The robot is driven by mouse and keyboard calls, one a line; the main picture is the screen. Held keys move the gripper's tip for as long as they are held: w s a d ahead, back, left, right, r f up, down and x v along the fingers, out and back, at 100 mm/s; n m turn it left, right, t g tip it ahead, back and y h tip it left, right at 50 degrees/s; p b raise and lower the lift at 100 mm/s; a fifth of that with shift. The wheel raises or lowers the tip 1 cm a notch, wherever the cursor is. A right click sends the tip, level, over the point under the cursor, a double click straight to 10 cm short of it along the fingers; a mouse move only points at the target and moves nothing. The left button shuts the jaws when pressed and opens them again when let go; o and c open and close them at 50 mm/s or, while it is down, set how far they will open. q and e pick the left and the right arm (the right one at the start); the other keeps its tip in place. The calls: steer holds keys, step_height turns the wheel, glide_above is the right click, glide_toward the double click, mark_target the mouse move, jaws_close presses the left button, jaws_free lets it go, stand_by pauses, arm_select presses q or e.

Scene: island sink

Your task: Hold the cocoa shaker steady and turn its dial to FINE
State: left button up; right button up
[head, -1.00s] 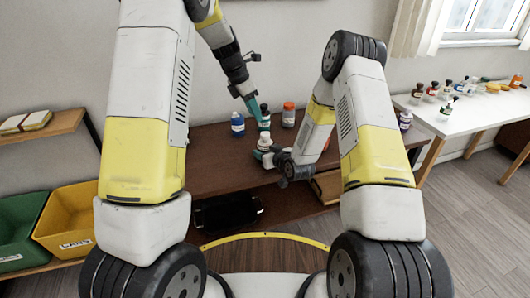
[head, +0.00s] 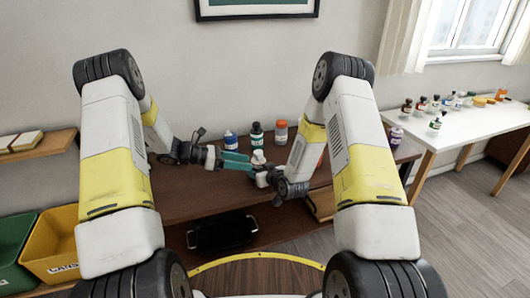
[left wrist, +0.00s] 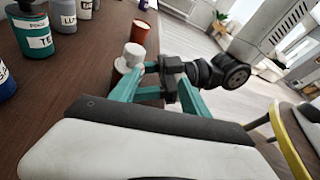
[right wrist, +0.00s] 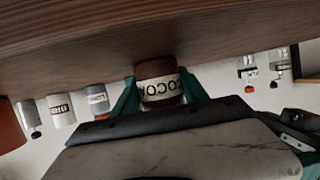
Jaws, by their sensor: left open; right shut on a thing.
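The cocoa shaker (right wrist: 158,86) has a brown body and a COCOA label, upside down in the right wrist view. My right gripper (right wrist: 158,84) is shut on its body, one teal finger on each side. In the head view its white top (head: 258,157) shows above my right gripper (head: 264,177). My left gripper (head: 246,163) is level, coming from the left, with its open fingers close to the shaker. In the left wrist view the white top (left wrist: 133,54) is just beyond the left fingertips (left wrist: 158,76); I cannot tell whether they touch. No dial marking is readable.
A blue bottle (head: 230,142), a dark green bottle (head: 256,137) and an orange-capped jar (head: 281,131) stand behind on the brown table (head: 180,208). A purple bottle (head: 396,137) stands at its right end. A white table (head: 470,125) with several bottles is at right.

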mark_target(262, 152)
arm_select(q)
steer(key=w+d+n+t+h, duration=0.1)
steer(key=w+d+t, duration=0.5)
steer(key=w+d, duration=0.1)
steer(key=shift+w+d+f+n+h, duration=0.15)
steer(key=shift+d+f+n+h, duration=0.15)
steer(key=shift+d, duration=0.3)
jaws_close()
